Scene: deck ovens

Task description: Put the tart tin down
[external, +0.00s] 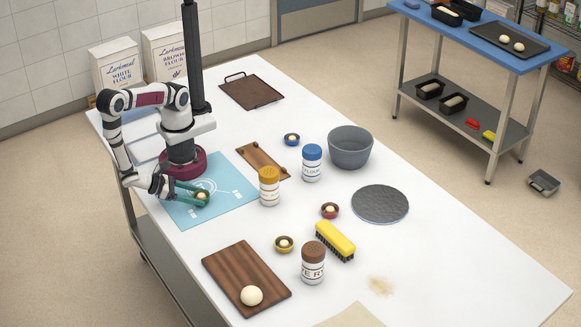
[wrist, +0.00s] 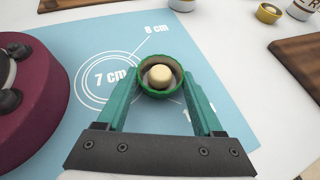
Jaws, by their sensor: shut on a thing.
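The tart tin is a small round green tin (wrist: 160,95) with a pale dough ball (wrist: 160,76) in it. My gripper (wrist: 161,88) has its two teal fingers shut on the tin, one on either side. In the external view my gripper (external: 201,195) holds the tin (external: 201,201) at the blue mat (external: 232,207), near its printed circles. The tin looks upright. I cannot tell whether its base touches the mat.
Other small tins in blue (external: 292,140), red (external: 329,211) and yellow (external: 284,244) stand on the white table (external: 430,270). An orange-lidded shaker (external: 269,187) stands at the mat's right edge. A wooden board with a dough ball (external: 235,270) lies in front. The mat's right part is clear.

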